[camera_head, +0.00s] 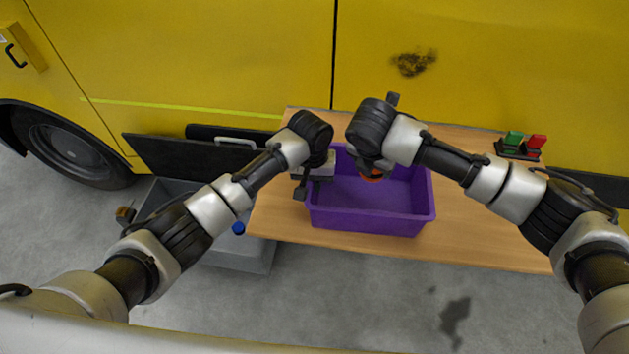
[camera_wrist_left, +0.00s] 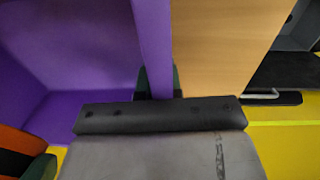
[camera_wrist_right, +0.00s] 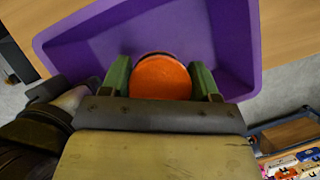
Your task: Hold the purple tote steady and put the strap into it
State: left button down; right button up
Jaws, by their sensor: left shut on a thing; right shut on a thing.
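The purple tote (camera_head: 365,222) stands open on the wooden table. My left gripper (camera_head: 308,184) is shut on its left wall; the left wrist view shows the tote's rim (camera_wrist_left: 152,45) between the fingers. The strap (camera_wrist_right: 160,78) looks like a round orange roll with a dark edge. My right gripper (camera_wrist_right: 162,80) is shut on it, with a green finger on each side. In the head view the strap (camera_head: 372,178) is over the tote's inside, partly hidden by the right gripper. I cannot tell whether it touches the tote floor.
The wooden table (camera_head: 475,235) is clear right of the tote. A black stand with a green (camera_head: 513,138) and a red piece (camera_head: 536,142) is at its back right. A grey bin (camera_head: 250,258) stands low at the left. A yellow vehicle (camera_head: 220,50) closes off the back.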

jog(key=shift+f, duration=2.9)
jog(key=o, duration=1.1)
jog(key=shift+o, duration=0.2)
jog(key=shift+r, duration=0.1)
jog(key=v, duration=1.1)
jog(key=shift+s+r, duration=0.2)
jog(key=shift+r, duration=0.15)
pick_arm(q)
jog(key=c, duration=1.2)
grip_release()
